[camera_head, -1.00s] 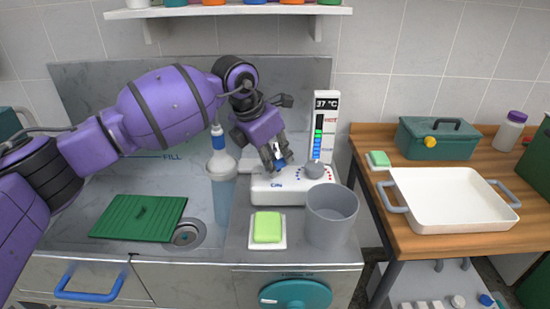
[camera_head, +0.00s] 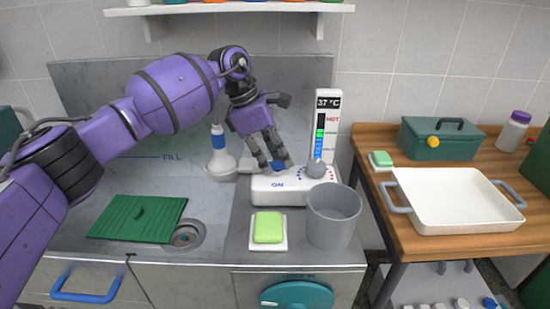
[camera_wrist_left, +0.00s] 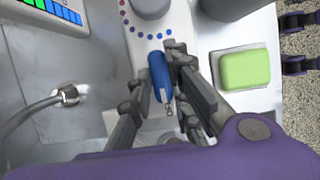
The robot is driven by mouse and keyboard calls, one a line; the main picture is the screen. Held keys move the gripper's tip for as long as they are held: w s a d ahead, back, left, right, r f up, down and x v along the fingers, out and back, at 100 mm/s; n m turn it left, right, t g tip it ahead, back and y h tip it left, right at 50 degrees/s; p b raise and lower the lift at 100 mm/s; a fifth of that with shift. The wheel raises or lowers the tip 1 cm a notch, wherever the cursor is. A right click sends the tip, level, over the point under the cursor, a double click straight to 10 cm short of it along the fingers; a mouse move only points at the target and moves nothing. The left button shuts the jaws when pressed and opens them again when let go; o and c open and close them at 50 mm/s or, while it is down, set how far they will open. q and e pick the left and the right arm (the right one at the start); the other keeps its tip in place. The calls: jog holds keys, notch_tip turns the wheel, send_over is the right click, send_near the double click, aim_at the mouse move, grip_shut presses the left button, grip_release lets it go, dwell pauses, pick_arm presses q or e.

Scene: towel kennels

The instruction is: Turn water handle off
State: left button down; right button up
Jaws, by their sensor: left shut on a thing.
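The white tap unit (camera_head: 262,189) stands on the steel counter, with an "ON" label on its front. Its blue water handle (camera_wrist_left: 160,77) lies between the fingers of my left gripper (camera_head: 270,165) in the left wrist view. My left gripper is shut on this handle; its fingers mostly hide the handle in the head view. The white and blue spout (camera_head: 219,160) is over the sink, and no water stream shows below it. My right gripper is not in view.
A grey bucket (camera_head: 333,217) and a green soap on a white dish (camera_head: 268,228) stand close in front of the tap unit. A temperature display (camera_head: 325,125) rises behind it, beside a grey knob (camera_head: 316,169). A green mat (camera_head: 138,218) lies left of the drain.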

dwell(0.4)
pick_arm(q)
jog(key=c, duration=1.8)
grip_release()
jog(key=shift+o, duration=0.8)
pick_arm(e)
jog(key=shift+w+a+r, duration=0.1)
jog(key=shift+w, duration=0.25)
pick_arm(q)
jog(key=shift+a+r, duration=0.1)
jog(key=shift+r, duration=0.1)
jog(key=v, duration=1.1)
jog(key=shift+a+r, duration=0.2)
jog(key=shift+r, duration=0.1)
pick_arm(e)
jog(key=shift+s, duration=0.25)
pick_arm(q)
jog(key=shift+f, duration=0.1)
